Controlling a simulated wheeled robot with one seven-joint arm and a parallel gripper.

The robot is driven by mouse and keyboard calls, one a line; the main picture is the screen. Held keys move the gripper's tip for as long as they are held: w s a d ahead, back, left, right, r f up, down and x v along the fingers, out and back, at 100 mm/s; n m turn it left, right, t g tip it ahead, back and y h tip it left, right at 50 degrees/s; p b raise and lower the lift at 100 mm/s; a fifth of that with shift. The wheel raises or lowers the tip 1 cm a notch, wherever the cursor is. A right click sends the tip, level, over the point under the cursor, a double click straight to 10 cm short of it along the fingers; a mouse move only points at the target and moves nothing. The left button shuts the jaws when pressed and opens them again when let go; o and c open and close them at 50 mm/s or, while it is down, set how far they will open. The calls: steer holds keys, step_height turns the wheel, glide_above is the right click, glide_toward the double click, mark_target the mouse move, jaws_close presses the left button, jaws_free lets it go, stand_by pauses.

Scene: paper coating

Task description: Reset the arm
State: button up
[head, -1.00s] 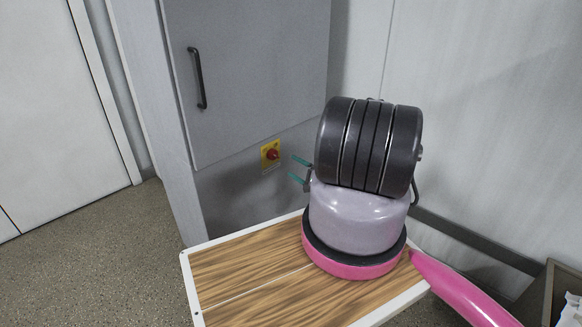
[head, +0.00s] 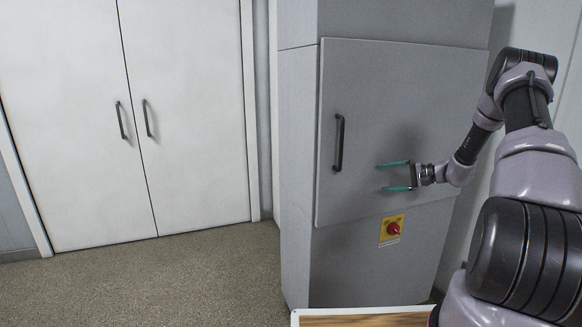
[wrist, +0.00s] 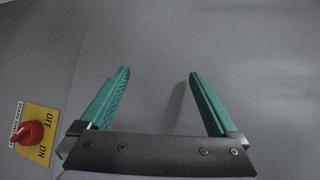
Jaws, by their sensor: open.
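My gripper (head: 394,176) is open and empty, with two teal fingers apart. In the head view it is in front of the grey cabinet door (head: 440,95), to the right of the black door handle (head: 339,142). In the wrist view my gripper (wrist: 160,80) has only plain grey surface between and beyond its fingers. My arm reaches in from the right side of the head view, bent at the elbow. I cannot tell the exact gap between fingertips and door.
A red switch (head: 393,229) on a yellow plate sits below the door; it also shows in the wrist view (wrist: 28,133), left of the fingers. A wooden-topped surface (head: 360,321) is at the bottom. White double doors (head: 190,120) stand at left, with clear floor (head: 190,280) before them.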

steer(key=s+a+r+n+g+h, duration=0.1)
steer(key=s+a+r+h, duration=0.1)
steer(key=s+a+r, duration=0.35)
steer(key=s+a+r+n+g+h, duration=0.1)
steer(key=s+a+r+g+h, duration=0.1)
steer(key=s+r, duration=0.6)
steer(key=s+a+r+n+g+h, duration=0.15)
steer(key=s+a+r, duration=0.25)
steer(key=r, duration=0.6)
steer(key=s+r+t+h, duration=0.2)
steer(key=s+r, duration=0.1)
steer(key=s, duration=0.8)
steer(key=s+r+t+h, duration=0.2)
steer(key=s+r+h, duration=0.1)
steer(key=s, duration=0.9)
steer(key=shift+s+d+r+m+t, duration=0.2)
steer(key=shift+d+r+m+t, duration=0.15)
steer(key=shift+r, duration=0.45)
steer(key=shift+h, duration=0.25)
